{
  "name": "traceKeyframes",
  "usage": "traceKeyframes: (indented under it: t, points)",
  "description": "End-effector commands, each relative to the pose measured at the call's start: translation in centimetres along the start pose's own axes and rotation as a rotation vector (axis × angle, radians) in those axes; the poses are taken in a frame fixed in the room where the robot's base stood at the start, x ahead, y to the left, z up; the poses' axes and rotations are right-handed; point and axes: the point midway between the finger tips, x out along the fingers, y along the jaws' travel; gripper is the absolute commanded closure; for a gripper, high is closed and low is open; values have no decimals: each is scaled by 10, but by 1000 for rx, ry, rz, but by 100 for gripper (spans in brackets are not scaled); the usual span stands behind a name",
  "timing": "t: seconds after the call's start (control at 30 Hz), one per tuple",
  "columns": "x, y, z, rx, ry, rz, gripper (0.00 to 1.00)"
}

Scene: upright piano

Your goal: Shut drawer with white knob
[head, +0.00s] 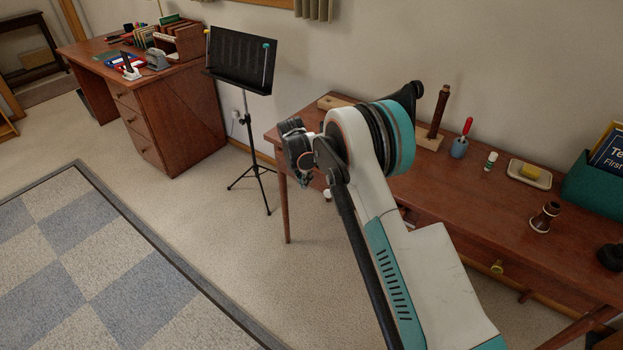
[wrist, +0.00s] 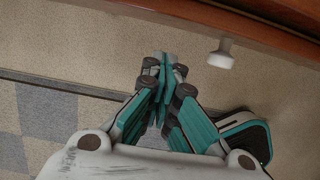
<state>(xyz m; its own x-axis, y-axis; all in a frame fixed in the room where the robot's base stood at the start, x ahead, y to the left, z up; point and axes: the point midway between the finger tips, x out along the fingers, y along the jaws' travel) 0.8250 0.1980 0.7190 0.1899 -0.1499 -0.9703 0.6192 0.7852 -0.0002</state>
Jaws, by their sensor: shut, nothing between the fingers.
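The white knob (wrist: 222,55) shows in the wrist view, sticking out below a reddish-brown wooden edge (wrist: 265,38), likely the drawer front. In the head view a small part of the white knob (head: 327,194) shows beside my arm. The drawer itself is mostly hidden behind my arm there, so I cannot tell how far it stands out. My gripper (wrist: 163,62) is shut and empty, its fingertips left of the knob in the wrist view and apart from it. In the head view my wrist is in front of the table's left end, and the fingertips cannot be made out.
The wooden table (head: 469,195) carries a wooden stand (head: 438,113), a blue pot with a red-handled tool (head: 460,145), a soap dish (head: 529,175) and a teal box (head: 590,183). A brass knob (head: 497,267) is farther right. A music stand (head: 241,65) stands left; open carpet lies in front.

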Motion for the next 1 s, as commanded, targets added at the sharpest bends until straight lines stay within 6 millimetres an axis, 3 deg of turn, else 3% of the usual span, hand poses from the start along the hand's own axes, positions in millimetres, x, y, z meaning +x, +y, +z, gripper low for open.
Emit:
traceKeyframes:
  t: [0.03,0.1,0.3,0.53,0.57,0.67,0.77,0.9,1.0]
  points:
    - [-2,4,-11,-2,0,0,100]
    - [-25,2,-6,0,0,0,100]
    - [-68,2,-6,1,0,-1,100]
    - [-96,2,-6,1,0,-1,100]
    - [-98,2,-6,1,0,-1,98]
    - [-101,-4,-6,2,-12,-1,75]
    - [-101,-26,-4,3,-54,-1,53]
    - [-100,-59,-2,3,-119,0,53]
    - [-98,-72,-1,2,-144,-1,53]
